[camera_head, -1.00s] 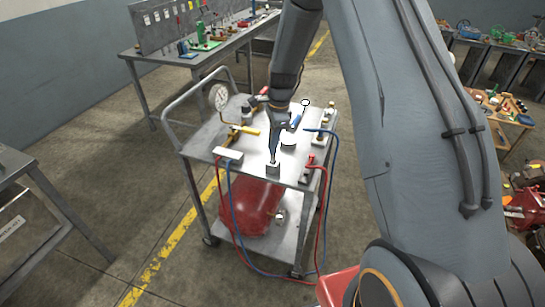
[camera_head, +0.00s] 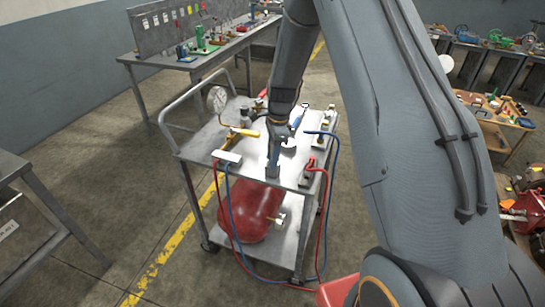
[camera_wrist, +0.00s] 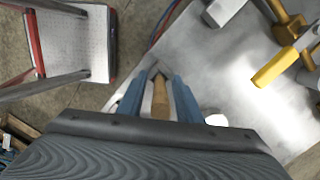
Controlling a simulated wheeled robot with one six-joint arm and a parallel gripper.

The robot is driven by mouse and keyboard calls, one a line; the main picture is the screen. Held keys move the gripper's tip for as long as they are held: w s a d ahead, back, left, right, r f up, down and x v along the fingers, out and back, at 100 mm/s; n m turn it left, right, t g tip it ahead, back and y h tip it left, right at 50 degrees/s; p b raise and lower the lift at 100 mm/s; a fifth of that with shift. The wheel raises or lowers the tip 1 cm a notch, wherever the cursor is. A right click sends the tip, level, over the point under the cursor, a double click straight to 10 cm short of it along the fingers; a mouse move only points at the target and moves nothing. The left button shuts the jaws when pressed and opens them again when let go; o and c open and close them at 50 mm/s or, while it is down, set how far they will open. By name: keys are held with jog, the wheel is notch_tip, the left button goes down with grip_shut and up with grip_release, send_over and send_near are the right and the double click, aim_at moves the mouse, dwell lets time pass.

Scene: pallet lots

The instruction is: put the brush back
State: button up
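My gripper (camera_head: 272,172) points down at the near part of the steel cart's top (camera_head: 258,151). In the wrist view its two blue fingers (camera_wrist: 160,95) stand on either side of a wooden piece that looks like the brush handle (camera_wrist: 160,99). A small grey end shows just beyond the wood. Whether the fingers press on the wood is unclear. In the head view the brush is hidden by my gripper, and its bristles cannot be made out.
A yellow-handled tool (camera_head: 249,133), a pressure gauge (camera_head: 217,99) and a white block (camera_head: 227,157) share the cart top. Red and blue hoses (camera_head: 323,205) hang off its right side. A red tank (camera_head: 252,211) lies on the lower shelf. A workbench (camera_head: 215,52) stands behind.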

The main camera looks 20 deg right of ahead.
notch_tip(320, 180, up, 11)
jog(key=d+b, duration=0.1)
jog(key=b, duration=0.3)
jog(key=s+a+r+n+t+h, duration=0.1)
jog(key=s+n, duration=1.7)
jog(key=s, duration=0.7)
jog(key=shift+r+t, duration=0.15)
jog(key=shift+t, duration=0.15)
